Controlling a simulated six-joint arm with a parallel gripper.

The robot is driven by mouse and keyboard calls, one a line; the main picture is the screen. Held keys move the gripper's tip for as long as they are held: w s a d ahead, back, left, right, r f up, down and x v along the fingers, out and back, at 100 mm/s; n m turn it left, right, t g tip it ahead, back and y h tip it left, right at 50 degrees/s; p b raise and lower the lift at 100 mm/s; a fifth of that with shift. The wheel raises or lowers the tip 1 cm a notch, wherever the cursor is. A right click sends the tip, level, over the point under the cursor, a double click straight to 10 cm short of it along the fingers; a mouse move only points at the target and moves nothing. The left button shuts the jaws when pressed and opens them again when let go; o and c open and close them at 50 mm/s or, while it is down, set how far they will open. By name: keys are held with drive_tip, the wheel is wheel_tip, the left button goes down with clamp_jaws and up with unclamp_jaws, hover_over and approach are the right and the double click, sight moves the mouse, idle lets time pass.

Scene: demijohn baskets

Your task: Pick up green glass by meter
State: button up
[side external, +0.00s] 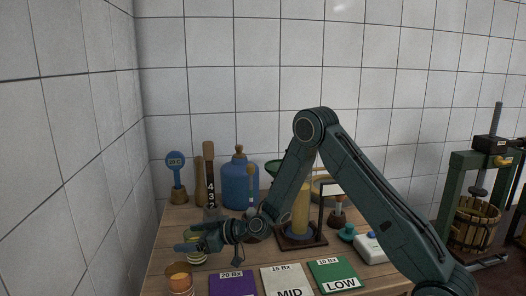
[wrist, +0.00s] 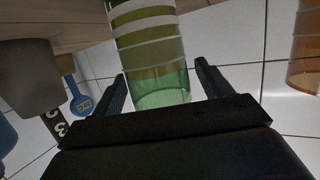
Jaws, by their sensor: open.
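The green glass (wrist: 152,50) has pale bands and stands between the two open fingers of my gripper (wrist: 161,72) in the wrist view. A gap shows on the right side of the glass; contact on the left is hard to tell. In the side view my gripper (side external: 190,238) is at the left of the table, and its fingers partly hide the green glass (side external: 195,258). The blue meter (side external: 175,161) with a small display stands behind, near the left wall; it also shows in the wrist view (wrist: 84,103).
An orange glass (side external: 179,280) stands at the front left, close to my gripper. Purple (side external: 233,285), white (side external: 287,280) and green (side external: 333,274) cards lie along the front. A blue demijohn (side external: 240,184) and a yellow cylinder (side external: 301,212) stand further back.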

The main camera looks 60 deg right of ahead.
drive_tip(key=shift+w+a+f, duration=0.15)
drive_tip(key=shift+w, duration=0.25)
drive_tip(key=shift+c, duration=0.2)
drive_tip(key=c, duration=1.2)
drive_tip(key=shift+r, duration=0.4)
drive_tip(key=shift+r, duration=9.5)
drive_tip(key=shift+r, duration=0.2)
